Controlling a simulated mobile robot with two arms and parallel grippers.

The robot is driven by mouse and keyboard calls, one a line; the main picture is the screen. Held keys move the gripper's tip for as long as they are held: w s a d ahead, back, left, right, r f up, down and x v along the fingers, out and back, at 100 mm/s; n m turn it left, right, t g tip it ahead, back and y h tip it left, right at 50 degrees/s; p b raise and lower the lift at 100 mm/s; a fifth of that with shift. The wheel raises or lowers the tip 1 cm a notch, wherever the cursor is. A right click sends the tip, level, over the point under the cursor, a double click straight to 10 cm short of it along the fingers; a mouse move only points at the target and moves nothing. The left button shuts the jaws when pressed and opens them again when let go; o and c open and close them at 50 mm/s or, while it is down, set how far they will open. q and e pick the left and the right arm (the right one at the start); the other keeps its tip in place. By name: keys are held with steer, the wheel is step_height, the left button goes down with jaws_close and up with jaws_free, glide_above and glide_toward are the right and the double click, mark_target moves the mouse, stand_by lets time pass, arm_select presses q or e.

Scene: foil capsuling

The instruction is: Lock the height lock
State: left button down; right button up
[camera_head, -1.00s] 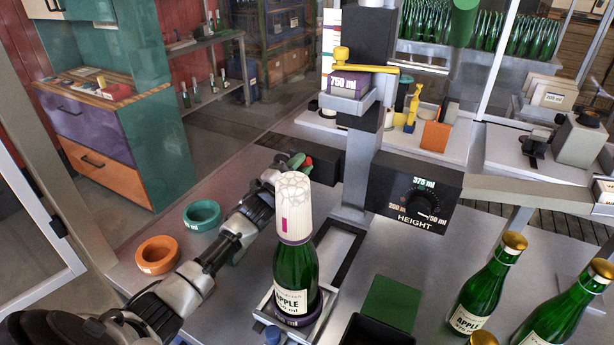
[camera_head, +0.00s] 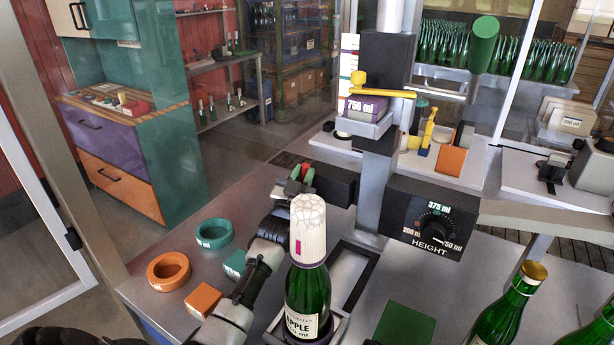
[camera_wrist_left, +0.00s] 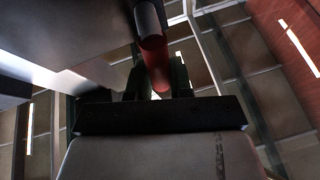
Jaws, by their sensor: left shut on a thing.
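The height head is a black box with a HEIGHT dial (camera_head: 435,228) on its front, marked 200, 375 and 750 ml. Its white pointer appears turned toward the 750 ml side. A black block (camera_head: 330,186) juts left from the column (camera_head: 375,190). A red handle (camera_head: 307,173), which I take to be the height lock, sits at its left end. My left gripper (camera_head: 299,180) is shut on this red handle. In the left wrist view the red handle (camera_wrist_left: 156,62) runs between dark fingers. The bottle and its capsule stand in front of my forearm's right side.
A green bottle (camera_head: 307,295) with a white capsule (camera_head: 308,230) stands on the base close to my left arm. Orange (camera_head: 168,271) and teal (camera_head: 214,233) rings and small blocks lie left of the arm. Gold-topped bottles (camera_head: 508,305) stand at the right.

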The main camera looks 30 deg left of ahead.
arm_select(q)
steer(key=shift+a+f+n+g+y, duration=0.15)
steer(key=shift+n+y, duration=0.1)
steer(key=shift+n, duration=0.3)
steer(key=shift+a+n+g+y, duration=0.15)
steer(key=shift+n+y, duration=0.1)
steer(key=shift+n, duration=0.3)
steer(key=c, duration=1.1)
jaws_free()
steer(key=shift+o, duration=0.4)
steer(key=shift+s, duration=0.1)
steer(key=b+v, duration=0.2)
steer(key=v, duration=0.8)
steer(key=shift+s+b, duration=0.3)
steer(key=shift+b, duration=0.1)
